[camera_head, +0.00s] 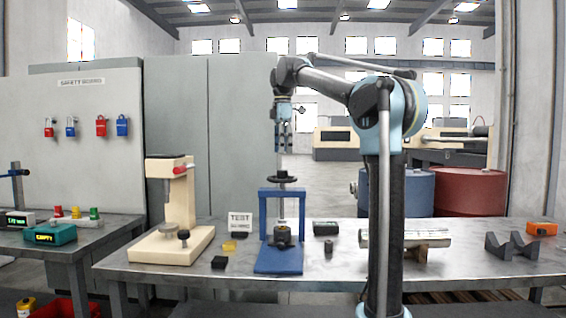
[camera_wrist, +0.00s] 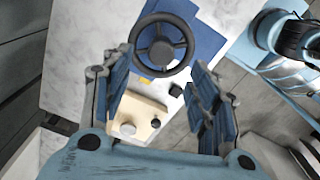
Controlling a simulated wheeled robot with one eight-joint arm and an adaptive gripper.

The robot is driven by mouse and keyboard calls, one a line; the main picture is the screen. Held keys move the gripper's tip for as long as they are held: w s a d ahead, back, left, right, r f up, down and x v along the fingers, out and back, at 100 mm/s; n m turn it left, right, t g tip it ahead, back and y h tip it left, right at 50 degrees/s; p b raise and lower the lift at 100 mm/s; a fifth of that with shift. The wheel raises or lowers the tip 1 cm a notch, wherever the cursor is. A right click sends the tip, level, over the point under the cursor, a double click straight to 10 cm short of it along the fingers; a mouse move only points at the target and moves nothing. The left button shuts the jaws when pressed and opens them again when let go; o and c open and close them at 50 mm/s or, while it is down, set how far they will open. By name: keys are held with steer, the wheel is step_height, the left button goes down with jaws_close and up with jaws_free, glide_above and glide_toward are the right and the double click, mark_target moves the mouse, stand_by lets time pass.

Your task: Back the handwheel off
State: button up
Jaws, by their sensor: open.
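The black handwheel (camera_head: 282,179) sits on top of the blue press frame (camera_head: 262,215) on the metal table. In the wrist view the handwheel (camera_wrist: 161,45) shows as a spoked ring at the top, beyond the fingertips, over the blue base (camera_wrist: 208,38). My gripper (camera_head: 284,150) points down above the handwheel, with a small gap that is hard to judge. In the wrist view my gripper (camera_wrist: 160,72) has its fingers spread wide and nothing between them. A dark part (camera_head: 283,236) sits low inside the frame, under the screw.
A beige bench tester (camera_head: 178,215) stands left of the press. A TEST sign (camera_head: 240,222), a yellow block (camera_head: 229,246) and a black block (camera_head: 219,263) lie between them. Right are a metal cylinder (camera_head: 405,238) and dark V-blocks (camera_head: 512,246). Blue (camera_head: 418,190) and red (camera_head: 470,192) barrels stand behind.

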steer(key=shift+r, duration=1.7)
step_height(320, 180, up, 6)
steer(key=m, duration=3.4)
step_height(320, 180, down, 18)
steer(key=shift+s+r, duration=0.1)
steer(key=shift+r, duration=0.1)
steer(key=c, duration=1.1)
